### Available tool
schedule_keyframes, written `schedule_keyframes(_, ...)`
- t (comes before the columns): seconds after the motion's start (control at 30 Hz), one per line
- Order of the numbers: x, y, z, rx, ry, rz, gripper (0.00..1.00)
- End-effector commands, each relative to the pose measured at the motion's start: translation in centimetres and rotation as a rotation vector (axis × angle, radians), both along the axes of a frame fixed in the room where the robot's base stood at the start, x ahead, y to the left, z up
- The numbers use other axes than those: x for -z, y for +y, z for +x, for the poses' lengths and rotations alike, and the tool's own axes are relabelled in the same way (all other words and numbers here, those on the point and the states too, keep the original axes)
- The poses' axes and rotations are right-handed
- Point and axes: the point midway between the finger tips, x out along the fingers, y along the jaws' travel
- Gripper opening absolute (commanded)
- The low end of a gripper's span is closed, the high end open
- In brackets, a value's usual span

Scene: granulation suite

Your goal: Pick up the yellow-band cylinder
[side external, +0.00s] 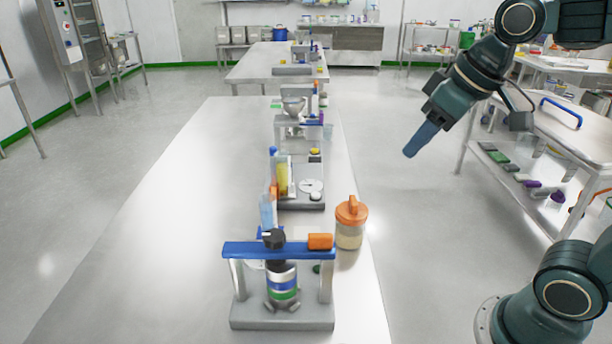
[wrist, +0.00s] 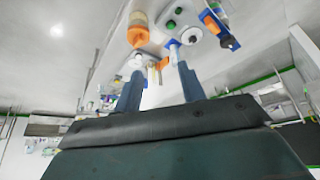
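I cannot make out for certain a cylinder with a yellow band. In the side view, a yellow upright piece (side external: 282,179) stands in the middle apparatus on the long table, and a cylinder with blue and green bands (side external: 282,285) stands in the near blue-topped frame. My gripper (side external: 409,153) hangs in the air to the right of the table, pointing down and left, apart from everything. In the wrist view its two blue fingers (wrist: 158,72) are spread with nothing held between them.
An orange-lidded jar (side external: 350,225) stands at the right edge of the long table (side external: 170,230); it also shows in the wrist view (wrist: 138,28). The blue crossbar (side external: 278,250) spans the near frame. The table's left half is clear. A shelved cart (side external: 560,140) stands at right.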

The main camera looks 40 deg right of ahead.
Motion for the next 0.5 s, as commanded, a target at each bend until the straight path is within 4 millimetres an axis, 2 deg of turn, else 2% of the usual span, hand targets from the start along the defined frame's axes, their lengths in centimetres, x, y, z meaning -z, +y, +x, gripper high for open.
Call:
schedule_keyframes(0.03,-0.3,-0.1,1.3,-0.011,0.006,-0.001,0.4)
schedule_keyframes(0.2,-1.3,-0.4,5.6,-0.05,0.017,-0.006,0.4)
schedule_keyframes(0.5,-1.4,-1.3,13.2,-0.121,0.036,-0.01,0.4)
